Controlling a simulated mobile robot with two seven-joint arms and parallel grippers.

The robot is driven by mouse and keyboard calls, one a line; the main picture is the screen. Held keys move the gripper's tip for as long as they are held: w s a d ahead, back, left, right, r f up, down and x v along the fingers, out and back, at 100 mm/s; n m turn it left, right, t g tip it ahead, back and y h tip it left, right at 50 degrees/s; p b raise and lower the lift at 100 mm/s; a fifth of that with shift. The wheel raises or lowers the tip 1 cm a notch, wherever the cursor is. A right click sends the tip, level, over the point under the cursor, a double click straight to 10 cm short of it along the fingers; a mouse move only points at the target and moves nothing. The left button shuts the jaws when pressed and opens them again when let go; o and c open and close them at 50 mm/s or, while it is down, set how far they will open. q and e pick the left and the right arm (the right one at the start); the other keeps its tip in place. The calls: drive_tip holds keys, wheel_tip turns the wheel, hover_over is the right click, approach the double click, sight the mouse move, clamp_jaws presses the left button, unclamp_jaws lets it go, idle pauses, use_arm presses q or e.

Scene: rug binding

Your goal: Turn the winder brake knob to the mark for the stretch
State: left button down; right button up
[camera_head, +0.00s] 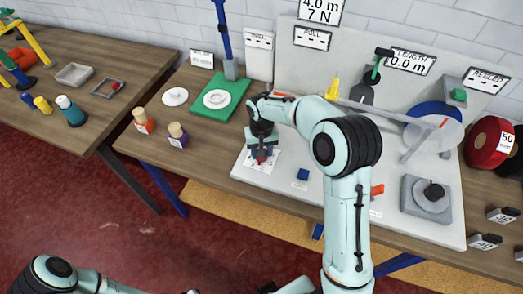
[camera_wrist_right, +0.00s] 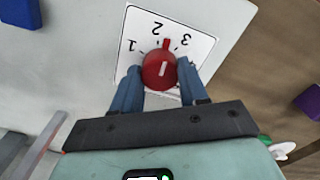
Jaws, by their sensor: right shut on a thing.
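The red brake knob (camera_wrist_right: 158,70) sits on a white dial card (camera_wrist_right: 178,28) with numbers 1, 2 and 3 around it, upside down in the right wrist view. Its red pointer tab points between 2 and 3. My right gripper (camera_wrist_right: 159,80) is shut on the knob, one blue finger on each side. In the head view the right gripper (camera_head: 262,158) reaches down over the dial card (camera_head: 256,180) at the pale board's front left, mostly hiding the knob (camera_head: 262,153). Part of my left arm shows at the bottom left; its gripper is out of view.
The pale board (camera_head: 275,185) carries a grey block with a dark knob (camera_head: 433,190) at right and a small blue block (camera_head: 303,174). A sign (camera_head: 320,10) reads 4.0 m, 7 N.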

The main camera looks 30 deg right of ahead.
use_arm(q)
drive_tip(key=shift+f, duration=0.1)
use_arm(e)
drive_tip(key=m, duration=0.5)
drive_tip(key=shift+m, duration=0.3)
idle(0.4)
drive_tip(key=o, duration=1.1)
drive_tip(key=shift+c, duration=0.2)
use_arm(q)
drive_tip(key=shift+w+r+p, duration=0.6)
drive_tip(key=shift+w+r, duration=0.1)
drive_tip(key=shift+r, duration=0.2)
use_arm(e)
wheel_tip(320, 180, up, 13)
drive_tip(key=shift+r, duration=0.2)
